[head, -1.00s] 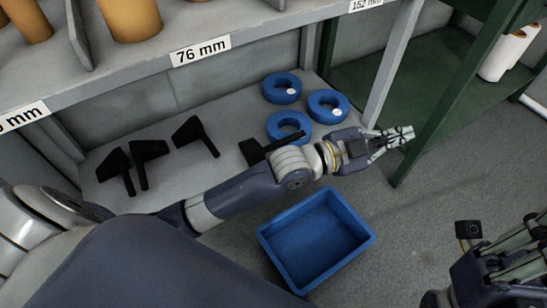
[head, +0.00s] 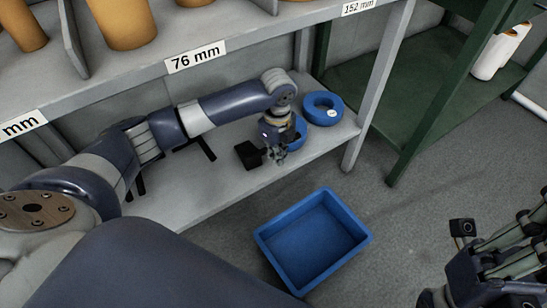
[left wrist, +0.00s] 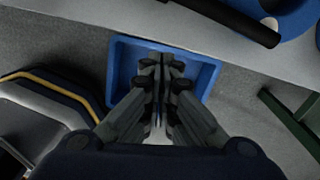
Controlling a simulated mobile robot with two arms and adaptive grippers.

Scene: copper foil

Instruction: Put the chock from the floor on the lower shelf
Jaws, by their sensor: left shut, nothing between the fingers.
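A black chock (head: 249,155) rests on the grey lower shelf (head: 190,203), just left of my left gripper. Its dark handle (left wrist: 240,22) appears to be the rod on the shelf in the left wrist view. More black chocks (head: 207,149) lie further left on the shelf, mostly hidden by my left arm. No chock shows on the visible floor. My left gripper (head: 277,157) points down near the shelf's front edge, shut and empty; its closed fingers (left wrist: 160,72) show in the left wrist view. My right gripper (head: 505,250) is at the lower right, partly cut off, its opening unclear.
An empty blue bin (head: 356,224) stands on the floor before the shelf. Blue rings (head: 337,112) lie on the shelf beside my left gripper, one partly hidden. A shelf post (head: 372,90) and a green rack (head: 415,105) stand right. Floor (head: 410,210) right of the bin is clear.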

